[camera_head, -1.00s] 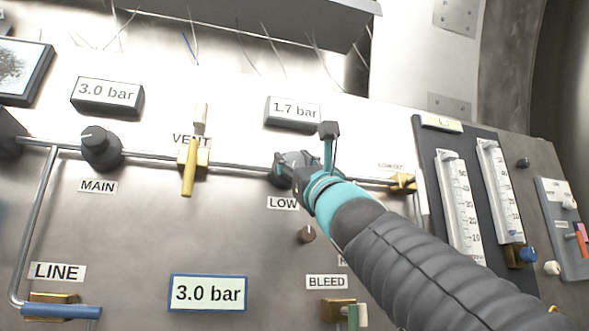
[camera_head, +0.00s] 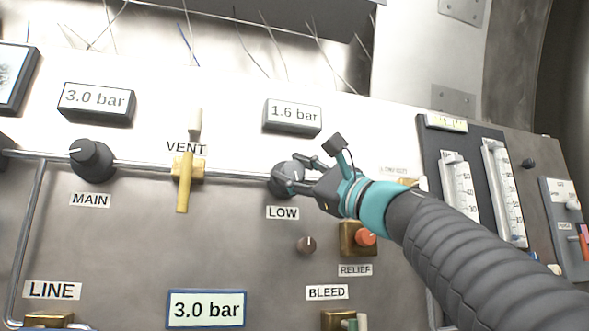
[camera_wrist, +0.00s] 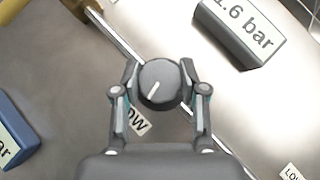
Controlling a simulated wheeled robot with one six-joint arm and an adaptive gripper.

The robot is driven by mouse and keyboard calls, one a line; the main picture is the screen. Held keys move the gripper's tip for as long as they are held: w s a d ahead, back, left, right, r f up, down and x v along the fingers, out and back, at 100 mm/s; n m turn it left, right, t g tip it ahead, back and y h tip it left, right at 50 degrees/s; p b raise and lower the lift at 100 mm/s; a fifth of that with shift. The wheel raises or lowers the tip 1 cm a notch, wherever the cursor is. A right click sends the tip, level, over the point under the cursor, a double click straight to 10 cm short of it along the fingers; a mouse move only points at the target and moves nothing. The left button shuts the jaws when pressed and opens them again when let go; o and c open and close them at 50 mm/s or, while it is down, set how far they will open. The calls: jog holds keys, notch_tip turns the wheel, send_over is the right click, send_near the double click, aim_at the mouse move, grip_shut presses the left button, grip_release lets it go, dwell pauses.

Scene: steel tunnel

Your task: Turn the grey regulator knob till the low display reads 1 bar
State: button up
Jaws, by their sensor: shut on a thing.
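The grey LOW regulator knob (camera_head: 284,178) sits on the pipe above the LOW label. It also shows in the wrist view (camera_wrist: 158,86), round, with a white pointer line slanting from upper right to lower left. My gripper (camera_head: 302,176) reaches it from the right. In the wrist view my gripper (camera_wrist: 159,73) has one finger on each side of the knob, shut on it. The low display (camera_head: 293,116) above the knob reads 1.6 bar; it shows tilted in the wrist view (camera_wrist: 242,32).
The black MAIN knob (camera_head: 92,160) and yellow VENT valve handle (camera_head: 184,182) are to the left. Flow tubes (camera_head: 505,195) stand at right. Two other displays read 3.0 bar.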

jog(key=shift+n+g, duration=1.5)
jog(key=shift+n, duration=0.3)
jog(key=o, duration=1.2)
jog(key=shift+c, duration=0.2)
jog(key=v, duration=1.2)
jog(key=shift+r, duration=0.15)
